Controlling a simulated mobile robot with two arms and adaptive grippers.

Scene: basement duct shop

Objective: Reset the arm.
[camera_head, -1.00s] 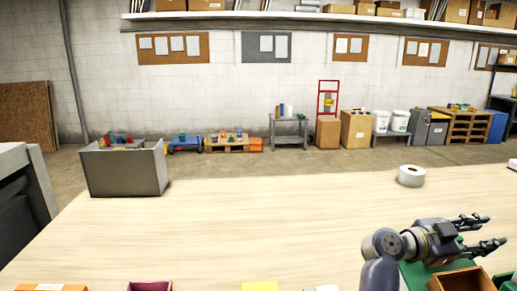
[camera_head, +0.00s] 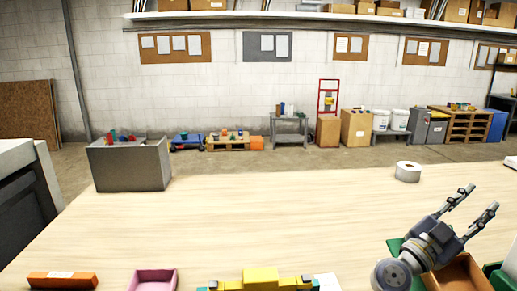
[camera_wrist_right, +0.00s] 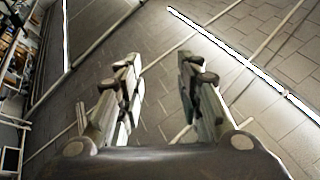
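My right gripper (camera_head: 482,198) is raised over the right side of the table, its fingers pointing up and to the right in the head view. Its two fingers are spread with nothing between them. In the right wrist view the gripper (camera_wrist_right: 160,72) also shows its fingers apart and empty, with only a tilted, distant background beyond. My left gripper is not in view.
The wooden table (camera_head: 270,215) is clear in the middle. A grey box (camera_head: 130,168) stands back left, a tape roll (camera_head: 408,172) back right. Along the front edge are an orange item (camera_head: 62,281), a pink bin (camera_head: 153,281), a yellow object (camera_head: 262,280) and a brown bin (camera_head: 462,275) below my right arm.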

